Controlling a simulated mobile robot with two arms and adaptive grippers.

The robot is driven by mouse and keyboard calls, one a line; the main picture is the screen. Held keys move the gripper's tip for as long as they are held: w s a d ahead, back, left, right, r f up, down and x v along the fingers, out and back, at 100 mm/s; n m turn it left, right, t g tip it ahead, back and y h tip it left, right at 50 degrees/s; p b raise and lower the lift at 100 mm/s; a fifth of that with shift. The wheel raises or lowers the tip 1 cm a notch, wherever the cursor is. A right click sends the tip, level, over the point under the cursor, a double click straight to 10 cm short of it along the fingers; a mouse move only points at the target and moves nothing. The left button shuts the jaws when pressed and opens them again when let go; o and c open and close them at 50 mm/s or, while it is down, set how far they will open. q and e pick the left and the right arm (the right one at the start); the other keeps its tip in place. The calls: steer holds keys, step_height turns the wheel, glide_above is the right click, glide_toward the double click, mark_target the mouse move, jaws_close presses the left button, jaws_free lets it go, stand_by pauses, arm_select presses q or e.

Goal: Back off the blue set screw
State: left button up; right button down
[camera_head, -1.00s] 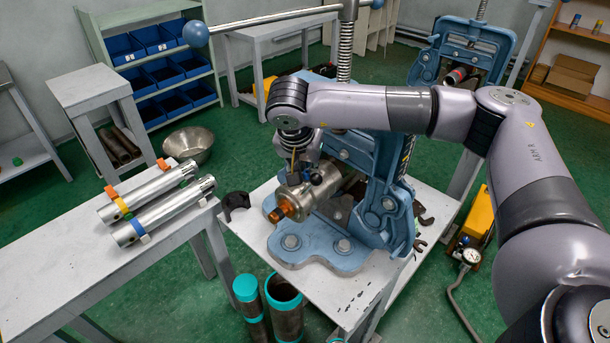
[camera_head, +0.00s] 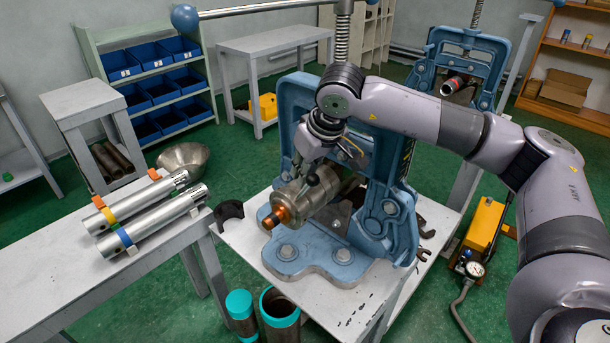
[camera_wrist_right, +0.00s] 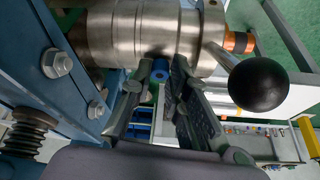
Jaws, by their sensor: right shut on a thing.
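A steel cylinder body (camera_head: 312,198) with a copper-coloured nose (camera_head: 281,215) is held in the blue pipe vise (camera_head: 345,255) on the middle table. It fills the top of the right wrist view (camera_wrist_right: 135,32). The small blue set screw (camera_wrist_right: 160,67) sticks out of the cylinder's side there. My right gripper (camera_wrist_right: 161,82) has its two fingers on either side of the screw and is shut on it. In the head view the gripper (camera_head: 306,168) is at the cylinder's upper side, and the screw is hidden. My left gripper is not in view.
A black ball knob on a rod (camera_wrist_right: 258,84) stands close beside the right finger. The vise frame with bolts (camera_wrist_right: 56,63) is close on the other side. Two silver tubes (camera_head: 155,215) lie on the left table. Teal-topped pipes (camera_head: 280,308) stand below the table.

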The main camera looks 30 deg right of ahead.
steer(key=shift+d+f+n+g+y+b, duration=0.15)
steer(key=shift+n+y, duration=0.25)
steer(key=shift+n, duration=0.6)
steer(key=shift+a+f+n+g+y+b, duration=0.1)
steer(key=shift+n+g+y+b, duration=0.25)
steer(key=shift+n, duration=0.65)
steer(key=shift+s, duration=0.1)
steer(key=c, duration=1.5)
jaws_free()
steer(key=shift+d+r, duration=0.1)
steer(key=shift+r, duration=0.05)
steer(key=shift+c, duration=0.2)
steer(key=v, duration=1.2)
